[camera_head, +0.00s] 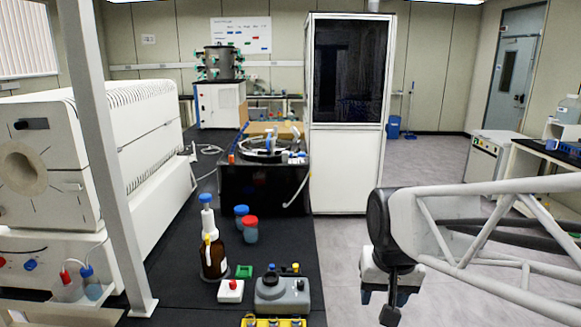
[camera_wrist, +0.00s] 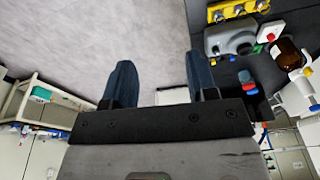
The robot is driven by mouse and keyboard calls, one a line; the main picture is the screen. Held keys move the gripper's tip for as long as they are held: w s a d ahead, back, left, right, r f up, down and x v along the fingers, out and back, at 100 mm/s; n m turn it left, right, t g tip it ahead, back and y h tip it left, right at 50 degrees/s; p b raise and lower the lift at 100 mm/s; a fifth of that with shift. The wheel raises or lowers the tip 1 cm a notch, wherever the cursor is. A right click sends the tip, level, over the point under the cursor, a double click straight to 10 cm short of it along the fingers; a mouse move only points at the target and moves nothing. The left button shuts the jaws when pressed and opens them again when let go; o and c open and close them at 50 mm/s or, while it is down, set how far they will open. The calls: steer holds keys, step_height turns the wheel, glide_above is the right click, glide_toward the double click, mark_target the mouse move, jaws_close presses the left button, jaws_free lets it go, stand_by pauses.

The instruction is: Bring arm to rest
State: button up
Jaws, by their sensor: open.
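My arm (camera_head: 480,225) reaches in from the right edge of the head view, above the floor to the right of the black bench. My gripper (camera_head: 378,304) hangs from its end, pointing down. In the wrist view my gripper (camera_wrist: 160,78) shows two dark fingers spread apart with nothing between them, so it is open and empty. The freeze dryer (camera_head: 218,100) appears to be the white unit at the back, with a dark drum with several ports on top.
The black bench (camera_head: 180,262) carries a brown bottle (camera_head: 213,258), a grey device (camera_head: 282,294), red- and blue-capped containers (camera_head: 249,229) and a yellow rack (camera_head: 272,321). A tall white cabinet (camera_head: 345,168) stands behind. A large white machine (camera_head: 140,125) fills the left. Floor (camera_head: 345,245) near my gripper is clear.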

steer(key=s+d+n, duration=0.1)
steer(key=s+d, duration=0.1)
steer(key=s, duration=0.8)
steer(key=shift+f+t, duration=0.2)
steer(key=shift+t, duration=0.1)
